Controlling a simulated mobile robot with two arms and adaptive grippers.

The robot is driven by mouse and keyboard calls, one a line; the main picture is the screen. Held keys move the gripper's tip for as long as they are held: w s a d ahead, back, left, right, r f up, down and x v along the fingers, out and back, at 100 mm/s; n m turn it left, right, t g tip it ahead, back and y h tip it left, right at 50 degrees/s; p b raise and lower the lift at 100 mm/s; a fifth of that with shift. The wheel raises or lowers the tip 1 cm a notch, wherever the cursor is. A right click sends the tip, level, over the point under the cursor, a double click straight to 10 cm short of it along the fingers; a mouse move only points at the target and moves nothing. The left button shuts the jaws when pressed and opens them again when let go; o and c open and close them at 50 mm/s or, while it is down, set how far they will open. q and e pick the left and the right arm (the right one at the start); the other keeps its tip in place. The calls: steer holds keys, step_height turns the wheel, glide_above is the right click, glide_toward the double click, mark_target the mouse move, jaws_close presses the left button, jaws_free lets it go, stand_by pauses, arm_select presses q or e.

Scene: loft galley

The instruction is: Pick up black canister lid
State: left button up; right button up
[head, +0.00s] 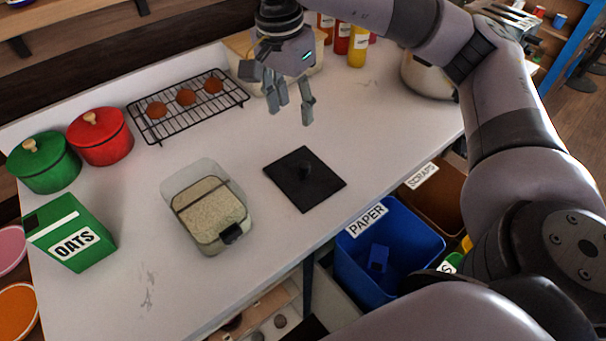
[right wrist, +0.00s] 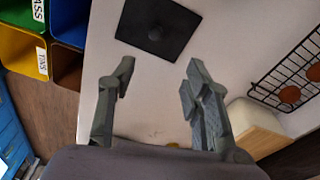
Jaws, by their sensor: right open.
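The black canister lid (head: 304,181) is a flat square with a round knob in its middle. It lies flat on the white counter, right of a clear canister (head: 212,212) filled with pale grain. It also shows at the top of the right wrist view (right wrist: 160,32). My right gripper (head: 290,112) is open and empty, above the counter and behind the lid in the head view. In the right wrist view its two fingers (right wrist: 158,85) are spread apart, with the lid beyond their tips. My left gripper is not in view.
A green OATS box (head: 70,235), green pot (head: 44,163) and red pot (head: 101,138) stand at left. A wire rack (head: 190,104) holds round brown items. Sauce bottles (head: 357,46) stand at the back. A blue PAPER bin (head: 388,250) sits below the front edge. Counter around the lid is clear.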

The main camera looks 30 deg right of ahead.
glide_above(304, 164)
steer(key=f, duration=0.7)
steer(key=a+f, duration=0.1)
steer(key=f, duration=0.3)
steer(key=shift+w+f, duration=0.25)
steer(key=shift+w, duration=0.05)
steer(key=f, duration=0.1)
steer(key=f+p, duration=0.1)
steer(key=f, duration=0.1)
steer(key=d+f, duration=0.1)
steer(key=f, duration=0.1)
steer(key=shift+s+f+p, duration=0.1)
steer(key=shift+s+p, duration=0.2)
steer(key=shift+d+f, duration=0.1)
steer(key=shift+f, duration=0.25)
steer(key=shift+w, duration=0.1)
steer(key=shift+c, duration=0.2)
jaws_close()
